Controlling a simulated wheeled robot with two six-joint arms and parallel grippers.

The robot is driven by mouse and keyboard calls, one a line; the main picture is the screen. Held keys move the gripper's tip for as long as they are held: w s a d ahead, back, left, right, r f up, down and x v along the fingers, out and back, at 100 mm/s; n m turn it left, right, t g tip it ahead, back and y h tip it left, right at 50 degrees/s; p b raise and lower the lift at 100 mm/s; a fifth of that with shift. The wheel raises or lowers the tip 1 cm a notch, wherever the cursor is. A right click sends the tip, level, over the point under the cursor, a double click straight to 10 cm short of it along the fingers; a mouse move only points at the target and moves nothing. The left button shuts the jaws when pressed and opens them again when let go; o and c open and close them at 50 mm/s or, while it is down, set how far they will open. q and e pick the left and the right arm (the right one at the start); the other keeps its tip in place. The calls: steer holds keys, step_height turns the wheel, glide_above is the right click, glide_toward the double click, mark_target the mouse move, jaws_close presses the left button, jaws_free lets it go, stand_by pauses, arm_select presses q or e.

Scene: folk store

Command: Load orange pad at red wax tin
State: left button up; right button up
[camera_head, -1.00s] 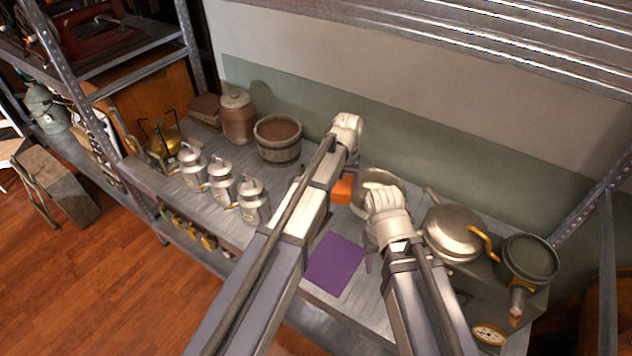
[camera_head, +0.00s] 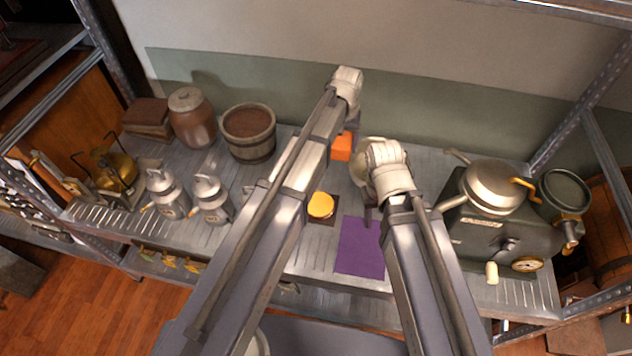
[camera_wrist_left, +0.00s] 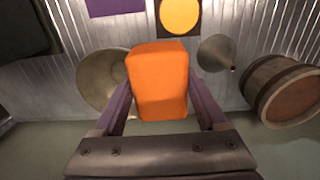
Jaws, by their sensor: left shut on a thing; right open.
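The orange pad (camera_head: 342,147) is a block held in my left gripper; it fills the middle of the left wrist view (camera_wrist_left: 160,80). My left gripper (camera_wrist_left: 162,110) is shut on it, with purple fingers on either side, and holds it over the back of the metal shelf. My right gripper (camera_head: 368,212) is open, close to the purple mat, its fingers partly hidden by its own wrist. I cannot make out a red wax tin in either view.
A purple mat (camera_head: 360,248) and a yellow disc (camera_head: 321,205) on a dark square lie on the shelf. A round metal dish (camera_wrist_left: 98,78) is beside the pad. Left stand a wooden barrel (camera_head: 249,137) and milk cans (camera_head: 211,198); right, a green machine (camera_head: 490,235).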

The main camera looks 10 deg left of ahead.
mark_target(319, 204)
arm_select(q)
steer(key=s+a+f+n+b, duration=0.1)
steer(key=s+a+f+b, duration=0.1)
steer(key=f+b, duration=0.5)
steer(key=s+a+f+n+b, duration=0.2)
steer(key=s+a+f+b, duration=0.1)
steer(key=f+b, duration=0.4)
steer(key=shift+s+a+f, duration=0.2)
steer(key=shift+s+a, duration=0.05)
steer(key=shift+s, duration=0.4)
arm_select(e)
step_height(319, 204, down, 14)
steer(key=shift+f, duration=0.25)
arm_select(q)
steer(key=shift+f, duration=0.1)
arm_select(e)
steer(key=shift+f, duration=0.1)
arm_select(q)
step_height(319, 204, down, 6)
steer(key=b, duration=0.6)
arm_select(e)
step_height(319, 204, down, 6)
steer(key=shift+r, duration=0.1)
arm_select(q)
steer(key=shift+s+f+b, duration=0.1)
steer(key=shift+f+b, duration=0.3)
steer(key=shift+b, duration=0.15)
arm_select(e)
steer(key=shift+f, duration=0.5)
